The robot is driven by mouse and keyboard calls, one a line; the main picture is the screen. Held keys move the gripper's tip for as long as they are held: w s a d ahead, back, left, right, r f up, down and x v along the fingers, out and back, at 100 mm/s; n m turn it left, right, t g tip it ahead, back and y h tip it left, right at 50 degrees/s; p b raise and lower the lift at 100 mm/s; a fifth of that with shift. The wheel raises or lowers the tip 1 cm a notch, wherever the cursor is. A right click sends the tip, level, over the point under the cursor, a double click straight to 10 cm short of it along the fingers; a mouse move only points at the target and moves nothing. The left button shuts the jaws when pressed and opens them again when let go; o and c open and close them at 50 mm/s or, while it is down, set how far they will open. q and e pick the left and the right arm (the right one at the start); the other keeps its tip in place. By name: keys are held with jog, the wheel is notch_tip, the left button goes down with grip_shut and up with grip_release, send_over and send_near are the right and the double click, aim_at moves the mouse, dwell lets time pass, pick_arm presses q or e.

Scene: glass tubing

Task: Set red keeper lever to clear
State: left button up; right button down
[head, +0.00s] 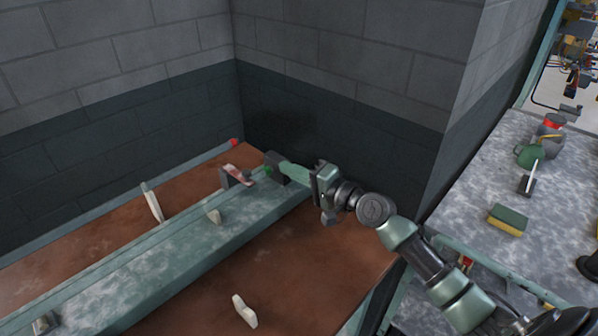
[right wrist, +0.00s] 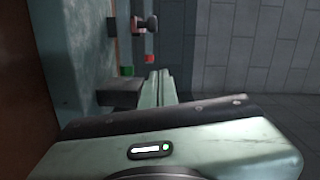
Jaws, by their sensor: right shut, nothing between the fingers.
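My right gripper (head: 282,165) comes in from the right, shut and empty. Its tips are beside a dark block at the back end of the pale green rail (head: 170,249). In the right wrist view the closed fingers (right wrist: 157,75) lie beside that block (right wrist: 118,93). Just past the tips is a reddish, pale-streaked piece (head: 240,175), apparently the keeper lever, by a dark bracket. A small green mark (right wrist: 127,71) and a red one (right wrist: 149,58) show near the tips. Whether the fingers touch anything is unclear. My left gripper is out of view.
Pale curved pieces stand or lie along the brown bench (head: 300,262). A red knob (head: 234,142) is at its back edge. Block walls close off the back. A right-hand counter holds a sponge (head: 508,220) and a green mug (head: 528,155).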

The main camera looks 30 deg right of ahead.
jog(key=w+a+f+p, duration=0.1)
jog(key=w+a+p, duration=0.2)
jog(key=a, duration=0.3)
jog(key=shift+w, duration=0.2)
